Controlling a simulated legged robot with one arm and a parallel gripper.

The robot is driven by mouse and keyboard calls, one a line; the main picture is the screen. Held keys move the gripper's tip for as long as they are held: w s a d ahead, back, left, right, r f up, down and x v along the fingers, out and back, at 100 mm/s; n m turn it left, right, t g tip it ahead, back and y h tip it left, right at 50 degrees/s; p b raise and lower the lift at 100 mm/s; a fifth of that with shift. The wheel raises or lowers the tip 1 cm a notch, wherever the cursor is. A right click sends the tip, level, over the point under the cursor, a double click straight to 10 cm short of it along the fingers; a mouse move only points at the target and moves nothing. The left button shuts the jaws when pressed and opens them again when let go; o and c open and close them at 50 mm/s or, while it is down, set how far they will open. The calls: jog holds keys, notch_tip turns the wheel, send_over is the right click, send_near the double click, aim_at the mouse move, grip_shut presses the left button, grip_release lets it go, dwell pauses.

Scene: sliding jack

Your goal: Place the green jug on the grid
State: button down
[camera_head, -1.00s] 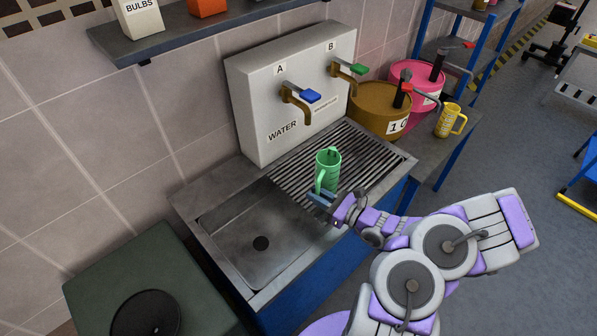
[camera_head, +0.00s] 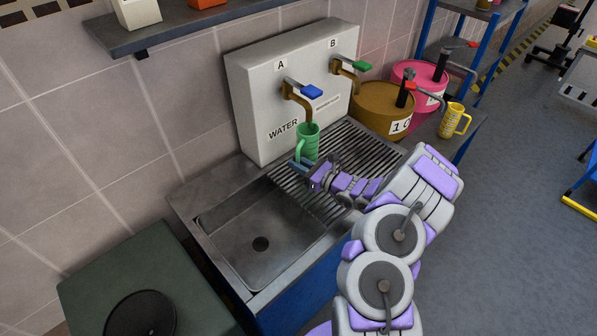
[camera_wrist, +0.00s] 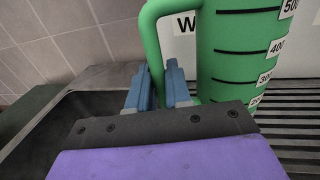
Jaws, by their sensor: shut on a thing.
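The green jug (camera_head: 308,141) is upright at the back of the grid (camera_head: 362,150), below the spout of tap A (camera_head: 300,93). In the head view I cannot tell whether its base touches the grid. In the wrist view the jug (camera_wrist: 238,50) shows black measuring lines, with its handle on the left. My gripper (camera_head: 299,167) reaches it from the front. In the wrist view the blue fingers (camera_wrist: 160,88) are shut on the lower part of the handle.
The sink basin (camera_head: 255,240) is left of the grid. Tap B (camera_head: 347,72) is to the right of tap A on the white WATER panel (camera_head: 262,112). A brown drum (camera_head: 378,108), a pink drum (camera_head: 425,80) and a yellow jug (camera_head: 453,120) stand at right.

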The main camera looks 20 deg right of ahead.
jog(key=shift+f, duration=1.55)
jog(key=shift+f+b, duration=0.1)
jog(key=shift+b, duration=0.2)
jog(key=c, duration=1.1)
grip_release()
jog(key=shift+o, duration=0.2)
jog(key=shift+s+d, duration=0.1)
jog(key=shift+s, duration=0.05)
